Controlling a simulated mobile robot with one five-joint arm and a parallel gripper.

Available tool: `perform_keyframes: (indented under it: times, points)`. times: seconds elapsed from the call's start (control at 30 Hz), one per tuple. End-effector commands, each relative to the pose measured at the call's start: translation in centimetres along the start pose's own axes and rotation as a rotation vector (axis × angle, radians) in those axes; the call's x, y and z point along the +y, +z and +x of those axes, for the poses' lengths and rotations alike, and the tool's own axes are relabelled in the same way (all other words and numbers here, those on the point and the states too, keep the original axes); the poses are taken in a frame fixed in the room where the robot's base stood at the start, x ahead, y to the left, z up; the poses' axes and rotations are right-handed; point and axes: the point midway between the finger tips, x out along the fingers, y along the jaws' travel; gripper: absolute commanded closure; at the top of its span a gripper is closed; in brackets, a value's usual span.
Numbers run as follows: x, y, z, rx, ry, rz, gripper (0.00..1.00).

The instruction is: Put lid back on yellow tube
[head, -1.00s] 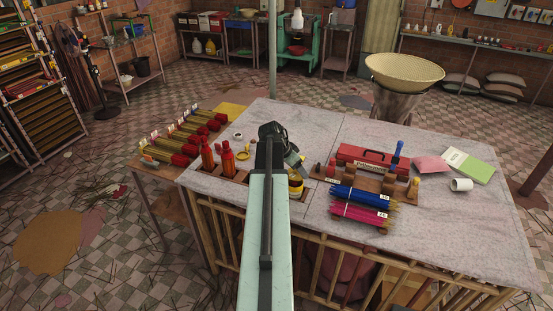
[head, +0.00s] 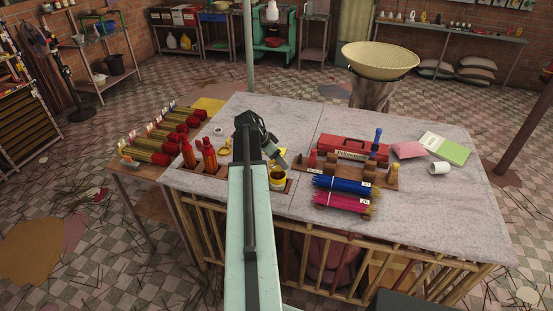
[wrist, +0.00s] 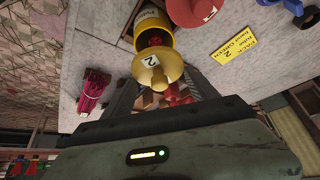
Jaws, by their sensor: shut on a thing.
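The yellow tube (head: 277,183) stands at the front of the table, in a slot in the tabletop. In the wrist view the yellow tube (wrist: 148,22) shows its open mouth with something dark red inside. A round yellow lid marked 2 (wrist: 152,66) is close in front of that mouth and covers part of it. My gripper (wrist: 165,92) is shut on the lid, though the exact contact is partly hidden. In the head view my gripper (head: 277,160) is just above the tube, and the lid cannot be made out there.
Right of the tube are a wooden rack (head: 345,173), blue (head: 342,187) and pink bundles (head: 341,203), and a red box (head: 352,147).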

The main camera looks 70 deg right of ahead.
Motion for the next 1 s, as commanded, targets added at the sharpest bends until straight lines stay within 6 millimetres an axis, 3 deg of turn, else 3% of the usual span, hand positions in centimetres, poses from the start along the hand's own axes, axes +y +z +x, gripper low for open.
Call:
perform_keyframes:
  times: [0.1,0.37,1.0]
  points:
    - [0.0,1.0,1.7,0.0,0.0,-0.001,0.76]
    - [-0.1,2.3,3.9,0.0,-0.001,-0.001,0.76]
    - [-0.1,2.4,3.8,0.0,-0.001,-0.003,0.76]
